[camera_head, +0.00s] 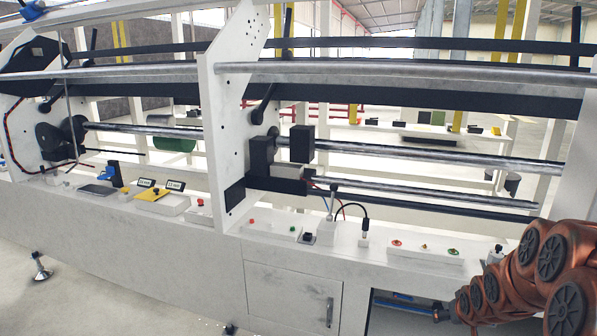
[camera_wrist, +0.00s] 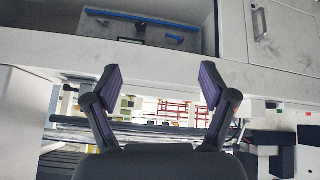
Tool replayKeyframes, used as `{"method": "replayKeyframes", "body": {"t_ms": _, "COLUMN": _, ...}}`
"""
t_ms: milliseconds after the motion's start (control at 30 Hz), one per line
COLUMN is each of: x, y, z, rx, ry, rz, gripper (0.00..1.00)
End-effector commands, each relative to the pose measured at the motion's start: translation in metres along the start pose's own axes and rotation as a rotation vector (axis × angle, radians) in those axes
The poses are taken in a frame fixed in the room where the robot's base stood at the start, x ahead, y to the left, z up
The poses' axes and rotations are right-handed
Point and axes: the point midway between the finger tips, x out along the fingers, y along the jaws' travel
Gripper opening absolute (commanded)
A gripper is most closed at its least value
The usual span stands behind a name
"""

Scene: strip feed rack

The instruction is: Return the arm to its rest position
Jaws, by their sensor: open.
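My gripper (camera_wrist: 160,88) shows in the wrist view with its two dark fingers spread wide apart. It is open and nothing is between the fingers. In the wrist view the rack appears upside down, and the fingers are in front of the rack's white ledge (camera_wrist: 150,62). In the head view my copper-coloured arm is folded at the lower right, close to the front of the white strip feed rack (camera_head: 140,240). My gripper cannot be made out in the head view.
A cabinet door (camera_head: 292,298) and an open bay with a blue bar (camera_wrist: 150,20) are below. Floor shows at the lower left.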

Motion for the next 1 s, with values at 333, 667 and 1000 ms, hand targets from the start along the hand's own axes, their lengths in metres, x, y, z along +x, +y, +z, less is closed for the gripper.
{"method": "replayKeyframes", "body": {"t_ms": 333, "x": -0.135, "y": -0.058, "z": 0.022, "rx": -0.033, "ry": -0.226, "rz": -0.026, "gripper": 0.83}}
{"method": "replayKeyframes", "body": {"t_ms": 667, "x": -0.263, "y": -0.102, "z": 0.074, "rx": -0.057, "ry": -0.449, "rz": -0.063, "gripper": 0.83}}
{"method": "replayKeyframes", "body": {"t_ms": 1000, "x": -0.392, "y": -0.132, "z": 0.143, "rx": -0.09, "ry": -0.673, "rz": -0.115, "gripper": 0.83}}
